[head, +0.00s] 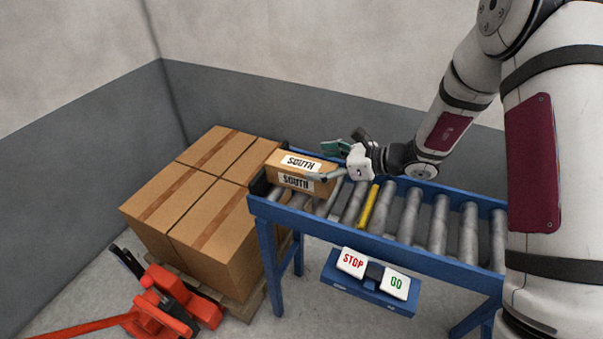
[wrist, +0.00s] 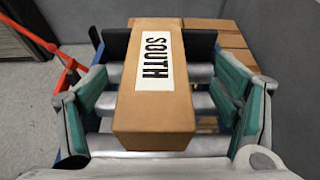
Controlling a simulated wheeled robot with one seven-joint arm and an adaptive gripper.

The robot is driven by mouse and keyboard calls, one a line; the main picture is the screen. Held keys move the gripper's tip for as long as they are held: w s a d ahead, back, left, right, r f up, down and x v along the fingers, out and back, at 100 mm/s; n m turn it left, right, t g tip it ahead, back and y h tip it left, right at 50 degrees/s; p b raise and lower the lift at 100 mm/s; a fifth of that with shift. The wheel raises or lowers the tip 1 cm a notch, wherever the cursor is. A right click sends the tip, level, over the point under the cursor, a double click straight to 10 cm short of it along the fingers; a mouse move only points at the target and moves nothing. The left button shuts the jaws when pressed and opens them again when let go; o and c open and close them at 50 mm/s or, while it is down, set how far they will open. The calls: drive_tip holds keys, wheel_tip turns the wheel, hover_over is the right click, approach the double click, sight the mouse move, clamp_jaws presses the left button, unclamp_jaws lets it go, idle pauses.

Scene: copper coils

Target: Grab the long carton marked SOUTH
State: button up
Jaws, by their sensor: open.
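The long carton marked SOUTH (head: 291,181) lies at the left end of the roller conveyor, with white SOUTH labels on its top and front side. In the wrist view the carton (wrist: 153,112) fills the middle, its near end toward me. My gripper (head: 333,162) is at the carton's right end in the head view. Its green-padded fingers (wrist: 160,100) are spread, one on each side of the carton, with gaps showing between pads and carton. Nothing is held.
The blue conveyor (head: 430,251) has grey rollers and one yellow roller (head: 369,207). A dark end stop stands beyond the carton. A STOP and GO button box (head: 370,283) hangs in front. Large stacked cartons (head: 205,205) on a pallet and a red pallet jack (head: 165,305) stand left.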

sight(300, 163)
drive_tip(key=x, duration=0.4)
drive_tip(key=shift+s+a+r, duration=0.1)
drive_tip(key=shift+s+a, duration=0.1)
drive_tip(key=shift+c, duration=0.3)
drive_tip(key=c, duration=1.3)
drive_tip(key=shift+c, duration=1)
drive_tip(key=shift+r, duration=0.1)
